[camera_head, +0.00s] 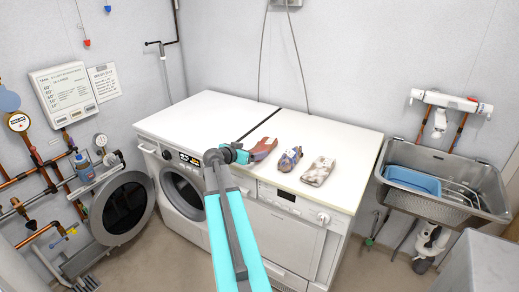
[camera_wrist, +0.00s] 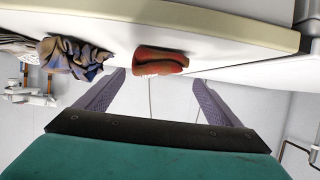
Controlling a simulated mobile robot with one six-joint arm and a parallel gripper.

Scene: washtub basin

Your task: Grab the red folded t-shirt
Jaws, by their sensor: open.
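The red folded t-shirt (camera_head: 264,148) lies on the white top of the machines, near its front edge. My gripper (camera_head: 243,154) is just left of it in the head view, and its fingers are hard to make out there. In the wrist view the fingers (camera_wrist: 159,80) are spread apart and empty. The red t-shirt (camera_wrist: 160,62) shows beyond the fingertips, between them in the picture. I cannot tell the exact distance.
A blue-patterned folded cloth (camera_head: 289,159) and a pale folded cloth (camera_head: 318,171) lie to the right on the same white top (camera_head: 335,135). The washer's round door (camera_head: 123,208) stands open at left. A sink (camera_head: 440,170) with a blue basin (camera_head: 413,181) is at right.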

